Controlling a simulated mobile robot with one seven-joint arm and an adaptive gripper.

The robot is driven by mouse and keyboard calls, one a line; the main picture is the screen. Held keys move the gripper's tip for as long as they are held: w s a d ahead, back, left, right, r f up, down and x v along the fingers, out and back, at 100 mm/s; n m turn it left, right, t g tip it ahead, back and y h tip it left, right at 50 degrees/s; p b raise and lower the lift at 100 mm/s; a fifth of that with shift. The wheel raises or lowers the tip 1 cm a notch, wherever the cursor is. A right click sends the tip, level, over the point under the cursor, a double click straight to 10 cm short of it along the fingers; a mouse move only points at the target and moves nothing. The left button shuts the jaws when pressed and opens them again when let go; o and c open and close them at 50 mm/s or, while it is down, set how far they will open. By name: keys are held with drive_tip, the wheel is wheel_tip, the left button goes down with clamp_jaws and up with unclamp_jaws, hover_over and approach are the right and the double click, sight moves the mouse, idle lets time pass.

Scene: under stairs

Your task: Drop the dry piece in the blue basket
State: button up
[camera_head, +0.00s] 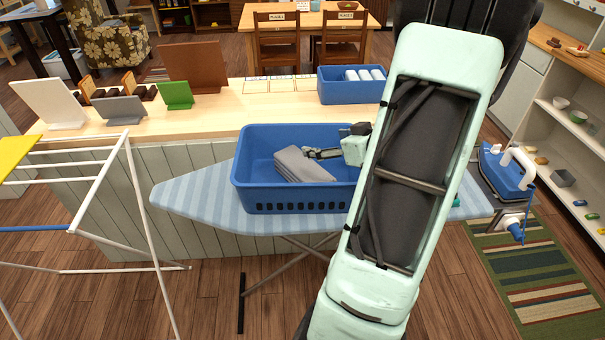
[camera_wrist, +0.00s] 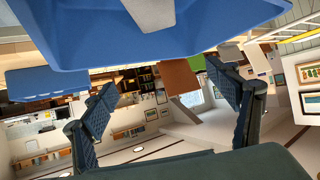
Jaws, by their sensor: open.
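A blue basket (camera_head: 300,207) with slotted sides stands on the striped ironing board. A folded grey cloth (camera_head: 297,166) lies inside it, tilted. My gripper (camera_head: 322,153) reaches over the basket from the right, close to the upper right of the grey cloth; I cannot tell whether they touch. In the wrist view my gripper (camera_wrist: 160,84) has its fingers wide apart with nothing between them. The basket (camera_wrist: 215,30) fills the top of that view, with part of the grey cloth (camera_wrist: 148,12) there. A yellow cloth (camera_head: 15,155) hangs on the white drying rack at the left.
The ironing board (camera_head: 185,195) has an iron (camera_head: 503,168) at its right end. Behind it, a counter (camera_head: 235,98) holds small coloured boards and a second blue basket (camera_head: 345,92) with white rolls. The drying rack (camera_head: 100,190) stands at the left. My arm hides part of the board.

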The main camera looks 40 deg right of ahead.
drive_tip(key=v, duration=0.4)
drive_tip(key=shift+s, duration=0.1)
idle(0.3)
